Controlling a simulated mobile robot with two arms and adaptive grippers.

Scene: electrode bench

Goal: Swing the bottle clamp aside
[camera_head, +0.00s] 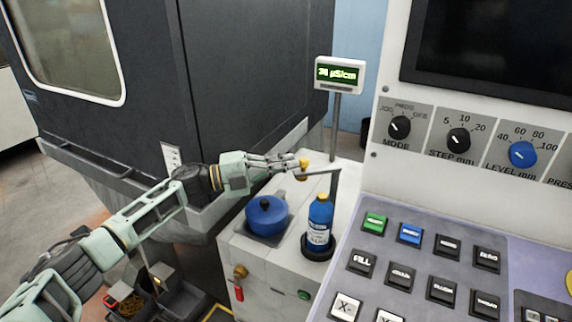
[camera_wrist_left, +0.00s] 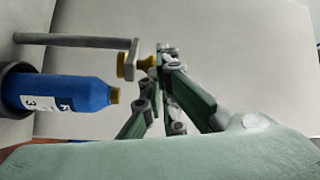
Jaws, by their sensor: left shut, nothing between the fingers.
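The bottle clamp is a grey bar (camera_head: 324,171) reaching left from a post, with a yellow knob (camera_head: 302,171) at its free end. In the left wrist view the bar (camera_wrist_left: 75,41) runs in from the left, and the yellow knob (camera_wrist_left: 123,66) shows at its end. The blue bottle (camera_head: 319,222) stands upright in a dark round holder below the bar; its yellow cap (camera_wrist_left: 115,95) is clear of the knob. My left gripper (camera_head: 292,161) is shut and empty, its fingertips right beside the knob. I cannot tell whether they touch it. My right gripper is not in view.
A blue lidded pot (camera_head: 267,215) sits on the white bench left of the bottle. A small display (camera_head: 339,73) tops the post. The control panel (camera_head: 445,215) bounds the right, and a dark machine cabinet (camera_head: 235,75) stands behind my left arm.

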